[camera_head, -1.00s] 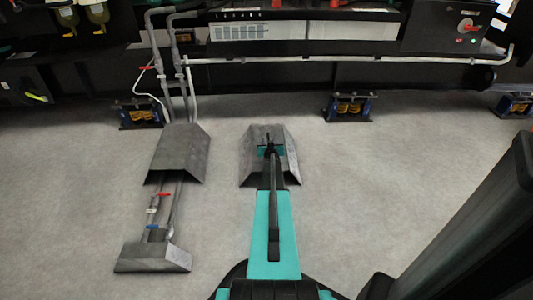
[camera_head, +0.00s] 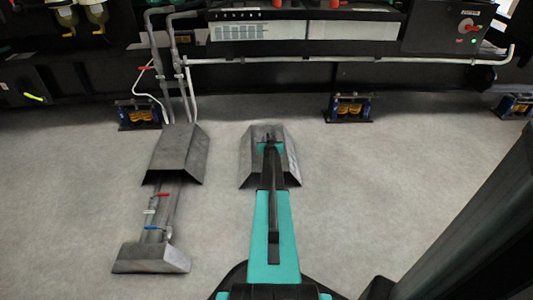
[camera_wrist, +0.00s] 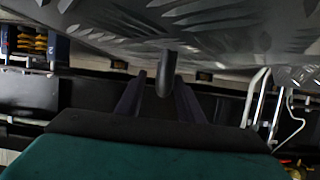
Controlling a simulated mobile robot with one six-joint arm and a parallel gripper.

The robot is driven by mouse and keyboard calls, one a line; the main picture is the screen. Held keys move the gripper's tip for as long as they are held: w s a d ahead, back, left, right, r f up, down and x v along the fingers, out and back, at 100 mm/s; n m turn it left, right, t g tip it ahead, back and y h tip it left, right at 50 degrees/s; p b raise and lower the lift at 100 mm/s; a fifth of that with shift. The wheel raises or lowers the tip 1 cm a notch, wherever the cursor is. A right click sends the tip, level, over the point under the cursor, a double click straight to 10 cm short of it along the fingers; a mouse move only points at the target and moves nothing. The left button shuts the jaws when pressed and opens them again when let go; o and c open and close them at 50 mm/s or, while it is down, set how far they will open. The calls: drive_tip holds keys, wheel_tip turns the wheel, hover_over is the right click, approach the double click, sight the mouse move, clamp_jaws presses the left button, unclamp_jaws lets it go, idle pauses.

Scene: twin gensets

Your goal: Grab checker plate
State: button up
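A grey checker plate (camera_head: 249,168) with sloping sides stands on the floor in the middle of the head view, partly hidden by my arm. In the wrist view its raised-pattern metal surface (camera_wrist: 230,30) fills the top. A dark rounded handle-like piece (camera_wrist: 166,72) hangs down from it. My gripper (camera_wrist: 161,78) has its two dark fingers apart, one on each side of this piece, with gaps visible; it does not look clamped. In the head view my gripper (camera_head: 268,143) is over the plate.
Another checker plate (camera_head: 178,150) stands to the left, and a third (camera_head: 150,258) nearer. Pipes with red and blue valve handles (camera_head: 156,210) run between them. The genset's frame and white pipe (camera_head: 340,60) cross the back. The floor right of my arm is clear.

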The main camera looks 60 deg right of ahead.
drive_tip(key=shift+c, duration=0.2)
clamp_jaws()
drive_tip(key=shift+s, duration=0.1)
idle(1.0)
drive_tip(key=shift+r, duration=0.1)
